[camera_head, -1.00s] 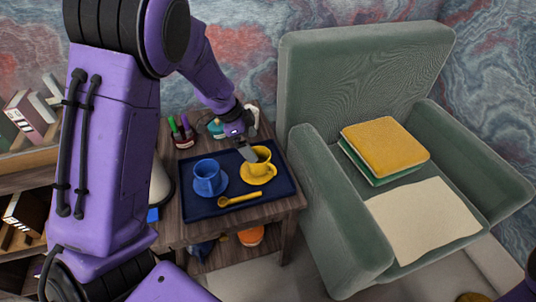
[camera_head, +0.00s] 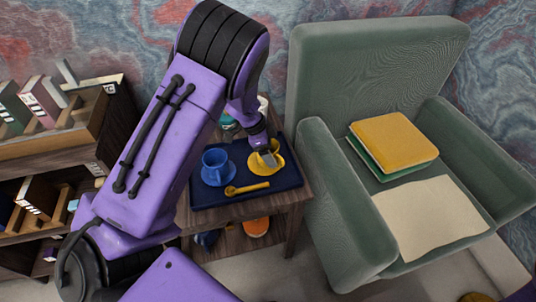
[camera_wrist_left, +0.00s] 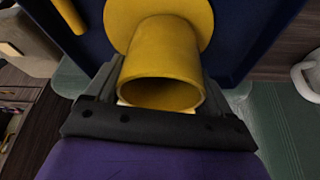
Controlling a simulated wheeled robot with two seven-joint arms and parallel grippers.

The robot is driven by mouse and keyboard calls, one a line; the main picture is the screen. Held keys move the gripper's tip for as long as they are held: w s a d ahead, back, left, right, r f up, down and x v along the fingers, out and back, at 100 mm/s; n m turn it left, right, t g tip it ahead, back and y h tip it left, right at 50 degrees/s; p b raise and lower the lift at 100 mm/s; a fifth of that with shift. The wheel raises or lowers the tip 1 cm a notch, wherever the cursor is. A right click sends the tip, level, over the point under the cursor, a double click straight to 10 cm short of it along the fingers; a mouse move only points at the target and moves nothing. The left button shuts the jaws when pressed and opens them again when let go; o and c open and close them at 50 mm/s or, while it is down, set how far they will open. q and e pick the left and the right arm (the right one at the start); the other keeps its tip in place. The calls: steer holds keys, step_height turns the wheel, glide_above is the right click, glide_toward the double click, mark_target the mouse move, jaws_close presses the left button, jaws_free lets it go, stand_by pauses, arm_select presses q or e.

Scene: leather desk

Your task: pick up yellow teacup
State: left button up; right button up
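The yellow teacup (camera_head: 263,160) stands on its yellow saucer (camera_head: 277,168) on the dark blue tray (camera_head: 215,202). In the left wrist view the teacup (camera_wrist_left: 165,62) has its round mouth toward the camera, with the saucer (camera_wrist_left: 205,18) behind it. My left gripper (camera_head: 267,154) is at the teacup, coming from above. In the left wrist view my left gripper (camera_wrist_left: 162,85) has one finger on each side of the teacup. The fingers are spread to about its width; I cannot tell whether they touch it. My right gripper is out of view.
A blue cup (camera_head: 214,165) on a blue saucer stands left of the teacup, and a yellow spoon (camera_head: 247,188) lies in front. The wooden side table (camera_head: 270,206) is next to a green armchair (camera_head: 345,230). A bookshelf (camera_head: 60,150) is at the left.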

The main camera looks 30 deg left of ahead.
arm_select(q)
steer(key=shift+r, duration=0.15)
steer(key=shift+r, duration=0.45)
steer(key=s+r+p, duration=0.2)
steer(key=s+r, duration=1)
steer(key=s, duration=0.2)
steer(key=shift+a, duration=0.4)
